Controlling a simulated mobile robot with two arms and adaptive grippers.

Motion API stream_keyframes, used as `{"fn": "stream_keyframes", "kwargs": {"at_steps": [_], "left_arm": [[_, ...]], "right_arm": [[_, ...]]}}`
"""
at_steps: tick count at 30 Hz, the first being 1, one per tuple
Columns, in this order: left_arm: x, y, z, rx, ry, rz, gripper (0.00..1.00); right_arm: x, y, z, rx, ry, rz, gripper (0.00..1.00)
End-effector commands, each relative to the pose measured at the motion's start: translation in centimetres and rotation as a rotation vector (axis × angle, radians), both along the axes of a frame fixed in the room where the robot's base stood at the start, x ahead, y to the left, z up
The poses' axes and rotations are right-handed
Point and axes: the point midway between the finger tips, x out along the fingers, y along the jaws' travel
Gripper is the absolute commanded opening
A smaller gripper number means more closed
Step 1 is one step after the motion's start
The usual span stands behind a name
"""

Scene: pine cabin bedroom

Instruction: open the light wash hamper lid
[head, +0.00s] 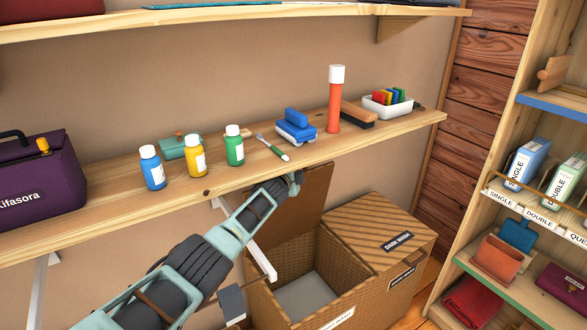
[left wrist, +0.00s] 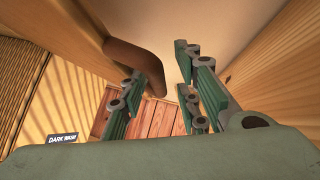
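The wicker hamper stands under the shelf in the head view. Its left compartment is open, with a pale bottom inside; the label on its front (head: 337,318) is partly cut off and hard to read. The left lid (head: 313,198) stands raised, roughly upright, at the back of that compartment. The right lid (head: 385,236), labelled dark wash, is shut. My left gripper (head: 292,182) is at the raised lid's upper left, just below the shelf edge. In the left wrist view its fingers (left wrist: 165,88) are apart with nothing visibly held; a brown rounded edge (left wrist: 135,58) is close by the left finger. My right gripper is not in view.
The wooden shelf (head: 225,185) runs just above my left gripper, holding bottles, brushes, a purple bag (head: 40,180) and a white tray (head: 388,106). A white shelf bracket (head: 262,258) is close to my left arm. A shelving unit (head: 470,200) stands at the right.

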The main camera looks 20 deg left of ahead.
Motion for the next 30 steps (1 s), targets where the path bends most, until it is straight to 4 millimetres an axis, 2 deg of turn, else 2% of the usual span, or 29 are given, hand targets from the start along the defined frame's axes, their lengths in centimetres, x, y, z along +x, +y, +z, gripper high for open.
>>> {"fn": "stream_keyframes", "kwargs": {"at_steps": [8, 14, 30], "left_arm": [[-0.3, 0.2, 0.0, 0.001, 0.000, 0.002, 0.31], [-1.1, 0.3, 0.3, 0.001, -0.003, 0.005, 0.31], [-5.8, -0.5, 1.3, -0.001, 0.001, -0.001, 0.31]], "right_arm": [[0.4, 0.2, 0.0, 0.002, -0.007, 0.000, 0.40], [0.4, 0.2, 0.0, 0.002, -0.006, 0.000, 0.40], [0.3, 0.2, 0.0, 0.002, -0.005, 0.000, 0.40]]}}
